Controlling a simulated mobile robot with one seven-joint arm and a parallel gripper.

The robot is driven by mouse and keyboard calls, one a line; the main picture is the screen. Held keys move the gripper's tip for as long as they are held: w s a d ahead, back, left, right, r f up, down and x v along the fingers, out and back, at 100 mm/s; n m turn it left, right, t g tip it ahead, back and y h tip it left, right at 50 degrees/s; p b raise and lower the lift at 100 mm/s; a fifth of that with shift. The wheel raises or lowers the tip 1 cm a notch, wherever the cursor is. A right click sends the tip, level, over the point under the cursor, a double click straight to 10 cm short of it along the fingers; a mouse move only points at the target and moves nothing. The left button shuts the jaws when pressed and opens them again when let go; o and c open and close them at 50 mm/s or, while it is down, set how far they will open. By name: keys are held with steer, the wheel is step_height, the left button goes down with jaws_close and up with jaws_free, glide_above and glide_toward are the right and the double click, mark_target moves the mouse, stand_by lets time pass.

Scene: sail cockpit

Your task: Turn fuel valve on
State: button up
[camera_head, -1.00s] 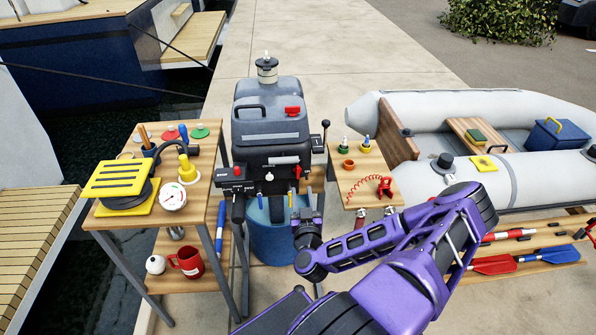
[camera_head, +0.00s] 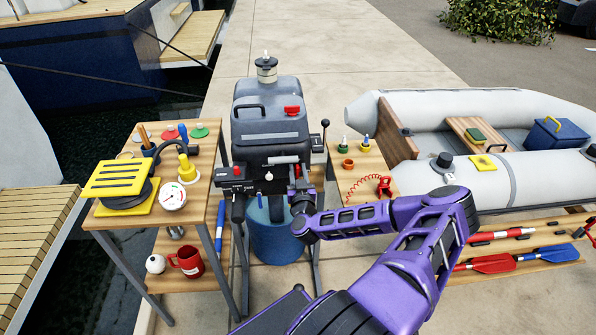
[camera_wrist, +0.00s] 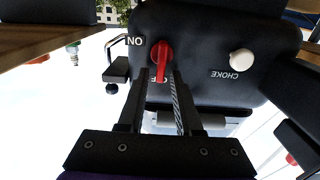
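The fuel valve is a red lever (camera_wrist: 161,58) on the dark panel of the outboard motor (camera_head: 268,130). In the wrist view, which looks upside down, the lever points toward the gripper, over a partly hidden label. An inverted ON label (camera_wrist: 135,41) sits beside its pivot. My gripper (camera_wrist: 162,78) is open, with one fingertip on each side of the lever's free end. I cannot tell whether either finger touches it. In the head view, my gripper (camera_head: 300,188) is at the right part of the panel and mostly hides the valve.
A white choke knob (camera_wrist: 241,59) is on the same panel. A side table (camera_head: 212,150) with a yellow-grilled item and a gauge stands left. A small table (camera_head: 345,186) with bottles and a red coiled cord stands right, near my arm.

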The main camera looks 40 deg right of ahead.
jaws_close()
steer(key=shift+m, duration=0.3)
steer(key=m+b, duration=0.3)
steer(key=m, duration=0.2)
steer(key=s+d+f+m+b, duration=0.1)
steer(key=m+b, duration=0.3)
steer(key=m, duration=0.2)
steer(key=d+f+m+b, duration=0.1)
steer(key=m+b, duration=0.2)
steer(key=m, duration=0.3)
steer(key=shift+s+f, duration=0.2)
steer(key=shift+f, duration=0.05)
steer(key=shift+m, duration=0.3)
steer(key=shift+o, duration=1.2)
jaws_free()
